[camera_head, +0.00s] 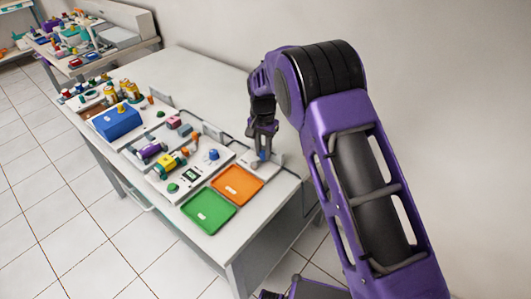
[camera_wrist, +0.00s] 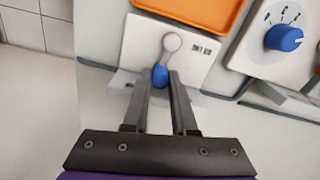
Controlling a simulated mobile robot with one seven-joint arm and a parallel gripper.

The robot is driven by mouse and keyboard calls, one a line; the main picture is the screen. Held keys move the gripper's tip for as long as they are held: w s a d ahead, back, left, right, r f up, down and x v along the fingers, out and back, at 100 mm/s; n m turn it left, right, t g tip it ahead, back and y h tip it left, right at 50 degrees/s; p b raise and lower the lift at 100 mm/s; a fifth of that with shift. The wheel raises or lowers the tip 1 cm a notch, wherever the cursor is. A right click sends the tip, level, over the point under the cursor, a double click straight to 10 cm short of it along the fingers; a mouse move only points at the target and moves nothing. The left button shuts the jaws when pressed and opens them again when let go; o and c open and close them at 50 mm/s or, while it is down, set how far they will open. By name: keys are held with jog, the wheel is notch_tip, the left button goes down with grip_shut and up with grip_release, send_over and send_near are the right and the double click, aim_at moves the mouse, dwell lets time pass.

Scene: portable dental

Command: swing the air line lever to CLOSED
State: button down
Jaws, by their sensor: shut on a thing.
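The air line lever (camera_wrist: 160,74) shows in the wrist view as a blue grip below a pale round pivot (camera_wrist: 172,42) on a white plate (camera_wrist: 192,68). Its grip points toward me, slightly to the left of the pivot. My gripper (camera_wrist: 160,82) is shut on the blue grip, one finger on each side. In the head view my gripper (camera_head: 263,143) reaches down to the bench's right part, and a bit of the blue lever (camera_head: 262,156) shows at its fingertips. The dark lettering on the plate is too small to read.
An orange tray (camera_head: 238,184) and a green tray (camera_head: 209,211) lie close by. A white panel with a blue dial (camera_wrist: 284,38) is at right in the wrist view. A blue box (camera_head: 117,122) and several small parts stand farther along the bench. A wall is behind.

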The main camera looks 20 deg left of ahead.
jog(key=shift+a+n, duration=0.4)
jog(key=shift+n, duration=0.35)
jog(key=shift+a+n, duration=0.35)
jog(key=shift+n, duration=0.4)
jog(key=shift+s, duration=0.1)
jog(key=c, duration=0.7)
grip_release()
jog(key=shift+d, duration=0.1)
